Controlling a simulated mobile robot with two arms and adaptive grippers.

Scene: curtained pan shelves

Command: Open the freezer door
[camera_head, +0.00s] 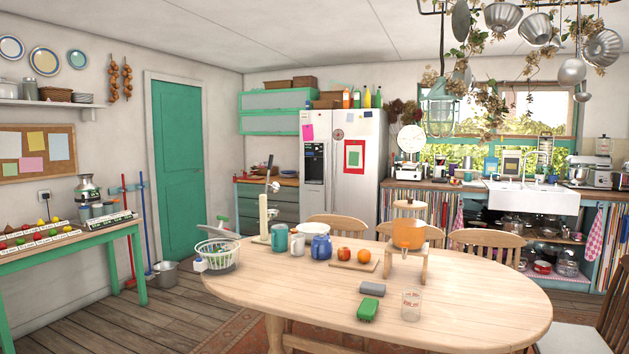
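The wider right door (372,195) carries a red-framed sheet. Both doors look shut, with the handles near the middle seam too small to make out clearly. The lower part of the fridge is hidden behind the table things and a chair. Neither of my grippers is in view.
A long wooden table (480,310) with a basket (218,254), mugs, fruit and a drink dispenser (408,234) stands between me and the fridge. Chairs (337,228) line its far side. Open floor (185,300) lies left of the table, beside a green table (60,250).

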